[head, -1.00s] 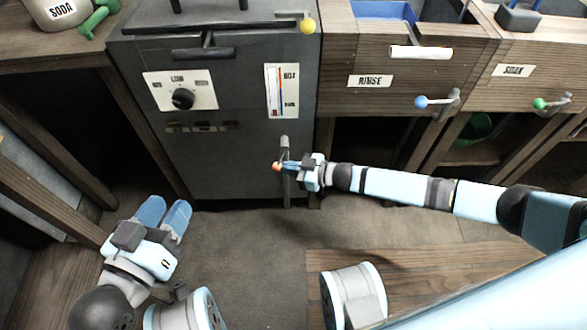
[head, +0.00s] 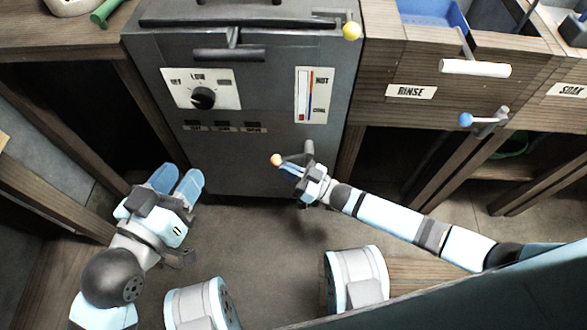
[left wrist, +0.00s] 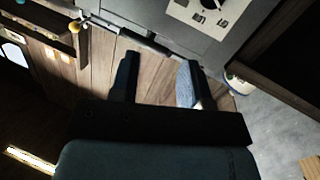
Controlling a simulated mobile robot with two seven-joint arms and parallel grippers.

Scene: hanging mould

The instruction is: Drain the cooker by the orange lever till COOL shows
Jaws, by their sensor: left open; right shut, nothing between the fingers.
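The dark grey cooker (head: 270,160) stands at the centre of the head view. Its orange-tipped lever (head: 275,160) is low on the front, with the ball pointing left from a grey pivot (head: 309,149). My right gripper (head: 289,170) is shut and empty, its fingertips just below and right of the ball. I cannot tell if they touch the lever. The gauge (head: 314,95) reads HOT at its top and COOL at its bottom; its exact reading is too small to tell. My left gripper (head: 176,180) is open and empty, low left of the cooker; its fingers show in the left wrist view (left wrist: 157,82).
A dial (head: 203,98) sits on the cooker's front, and a yellow-knobbed lever (head: 351,31) at its top right. Right of it is the RINSE unit (head: 411,91) with a blue-knobbed lever (head: 466,119). Open floor (head: 250,240) lies before the cooker.

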